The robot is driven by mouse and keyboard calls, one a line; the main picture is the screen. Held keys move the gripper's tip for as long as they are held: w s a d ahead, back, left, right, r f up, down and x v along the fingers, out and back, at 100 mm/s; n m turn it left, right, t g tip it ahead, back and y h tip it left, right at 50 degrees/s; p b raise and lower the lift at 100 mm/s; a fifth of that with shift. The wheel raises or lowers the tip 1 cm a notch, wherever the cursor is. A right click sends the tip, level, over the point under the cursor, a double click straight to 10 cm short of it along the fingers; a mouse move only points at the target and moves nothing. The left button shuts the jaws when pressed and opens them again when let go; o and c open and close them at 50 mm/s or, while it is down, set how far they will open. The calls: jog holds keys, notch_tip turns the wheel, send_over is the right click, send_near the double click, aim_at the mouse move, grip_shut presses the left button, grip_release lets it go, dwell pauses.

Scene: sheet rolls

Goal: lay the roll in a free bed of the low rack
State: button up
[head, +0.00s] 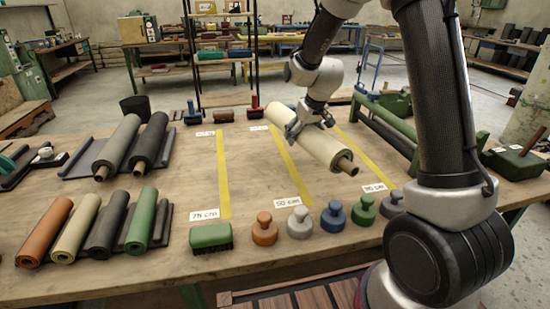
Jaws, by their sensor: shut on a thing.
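A cream roll (325,147) with a brown core lies slantwise at the middle right, across the yellow lines. My gripper (309,124) is above it and shut on it near its middle. Whether the roll touches the table is hard to tell. A second low dark base at the front left bears an orange roll (45,232), a cream roll, a grey roll and a green roll.
Yellow lines with length cards (204,214) cross the wooden table (180,200). Several knobbed weights (299,222) and a green brush (211,237) line the front. A green frame (385,130) stands at the right. Table room is free between the rack and first yellow line.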

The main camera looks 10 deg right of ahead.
aim_at(278, 128)
jog(key=w+a+n, duration=0.2)
jog(key=w+a+n+y, duration=0.1)
jog(key=w+a+n, duration=0.1)
jog(key=w, duration=0.1)
jog(key=w+a+n+y, duration=0.1)
jog(key=w+a, duration=0.1)
jog(key=shift+w+a+f+n+g, duration=0.15)
jog(key=shift+w+n+g, duration=0.1)
jog(key=shift+n+g, duration=0.15)
jog(key=shift+a+f, duration=0.15)
jog(key=shift+f, duration=0.1)
jog(key=shift+w+f, duration=0.1)
jog(key=shift+f, duration=4.55)
jog(key=o, duration=2.1)
jog(key=shift+f, duration=0.15)
